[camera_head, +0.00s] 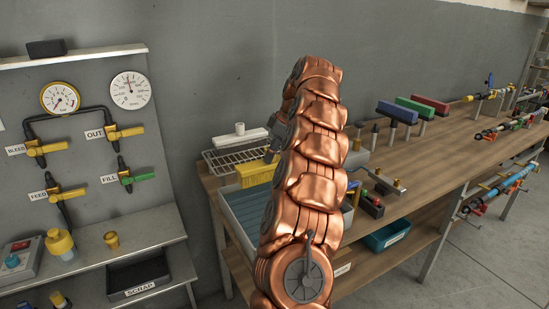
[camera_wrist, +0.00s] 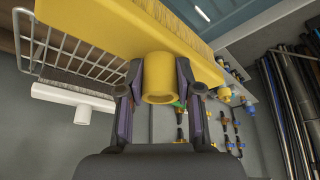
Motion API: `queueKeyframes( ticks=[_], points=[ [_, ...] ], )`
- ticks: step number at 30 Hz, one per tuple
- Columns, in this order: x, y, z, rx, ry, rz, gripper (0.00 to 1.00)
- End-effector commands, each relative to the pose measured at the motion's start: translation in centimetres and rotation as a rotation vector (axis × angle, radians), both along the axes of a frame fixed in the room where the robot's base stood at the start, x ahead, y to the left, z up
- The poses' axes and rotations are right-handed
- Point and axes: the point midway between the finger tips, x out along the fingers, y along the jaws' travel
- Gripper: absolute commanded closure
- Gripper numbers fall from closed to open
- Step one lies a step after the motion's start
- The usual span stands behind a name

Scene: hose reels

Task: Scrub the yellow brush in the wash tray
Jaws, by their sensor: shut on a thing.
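The yellow brush (camera_head: 256,173) is at the wash tray's back end in the head view, partly hidden by my arm. In the wrist view the brush (camera_wrist: 110,22) shows its long block, pale bristles and round yellow socket (camera_wrist: 158,78). My gripper (camera_wrist: 159,88) is shut on that socket, one finger on each side. In the head view my gripper is mostly behind my copper arm. The blue-grey wash tray (camera_head: 229,197) stands on the bench, and its blue inside (camera_wrist: 225,14) shows in the wrist view. I cannot tell whether the bristles touch the tray.
A wire rack (camera_head: 224,160) with a white brush (camera_head: 239,135) stands behind the tray. Blue, green and red blocks (camera_head: 397,112) stand along the bench (camera_head: 430,148). A gauge panel (camera_head: 90,150) with valves is at left. A teal bin (camera_head: 388,236) sits on the lower shelf.

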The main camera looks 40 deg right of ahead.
Motion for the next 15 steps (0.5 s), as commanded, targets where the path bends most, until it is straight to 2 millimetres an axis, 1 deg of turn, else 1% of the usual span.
queueKeyframes(
  ticks=[1, 15],
  points=[
    [0.0, 0.0, 0.8, -0.001, -0.002, -0.001, 1.00],
    [0.0, 0.0, 4.6, -0.001, -0.002, 0.000, 1.00]
  ],
)
